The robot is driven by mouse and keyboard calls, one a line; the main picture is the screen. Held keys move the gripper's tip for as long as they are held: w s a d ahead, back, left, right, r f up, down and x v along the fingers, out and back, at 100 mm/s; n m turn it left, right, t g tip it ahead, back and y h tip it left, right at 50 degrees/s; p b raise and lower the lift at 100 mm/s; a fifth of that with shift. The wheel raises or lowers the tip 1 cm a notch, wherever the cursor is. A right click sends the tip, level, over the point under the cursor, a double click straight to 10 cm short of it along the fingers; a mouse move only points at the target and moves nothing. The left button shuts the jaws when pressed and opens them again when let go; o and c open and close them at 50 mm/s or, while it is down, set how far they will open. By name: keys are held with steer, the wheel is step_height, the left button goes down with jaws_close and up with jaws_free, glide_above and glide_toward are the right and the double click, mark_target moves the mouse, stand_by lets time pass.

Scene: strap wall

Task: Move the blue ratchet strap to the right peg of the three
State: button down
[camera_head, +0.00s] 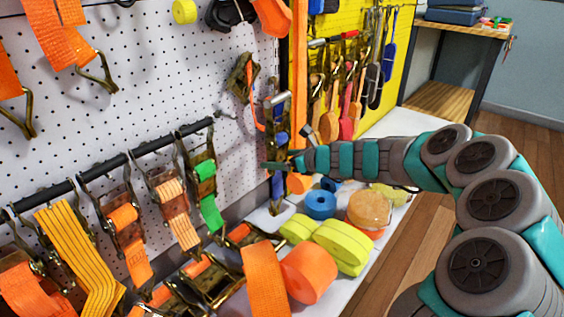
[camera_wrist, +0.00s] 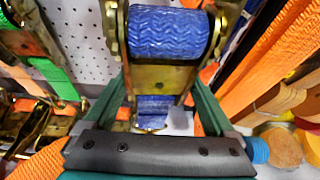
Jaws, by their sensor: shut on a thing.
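The blue ratchet strap (camera_head: 280,136) hangs upright beside the right end of the white pegboard in the head view, with its metal buckle at the top. Its blue webbing roll (camera_wrist: 168,33) fills the upper middle of the wrist view, inside a brassy metal frame. My gripper (camera_head: 279,165) is shut on the strap, with its teal fingers on either side of the metal frame in the wrist view (camera_wrist: 160,85). The three pegs cannot be made out clearly, and whether the strap touches a peg is hidden.
A ratchet with orange webbing (camera_head: 241,76) hangs just left of the blue strap. A black bar (camera_head: 100,170) holds several ratchet straps. Rolled straps, including yellow (camera_head: 343,246) and blue (camera_head: 320,204), lie on the white shelf below. A yellow tool board (camera_head: 345,45) stands behind.

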steer(key=shift+r+b+x, duration=0.15)
steer(key=shift+r+x, duration=0.05)
steer(key=shift+x, duration=0.95)
steer(key=shift+r+b+x, duration=0.2)
steer(key=shift+x, duration=0.95)
steer(key=shift+r+b+x, duration=0.15)
steer(key=shift+r+x, duration=0.05)
steer(key=shift+x, duration=0.95)
steer(key=shift+w+a+f, duration=0.2)
jaws_free()
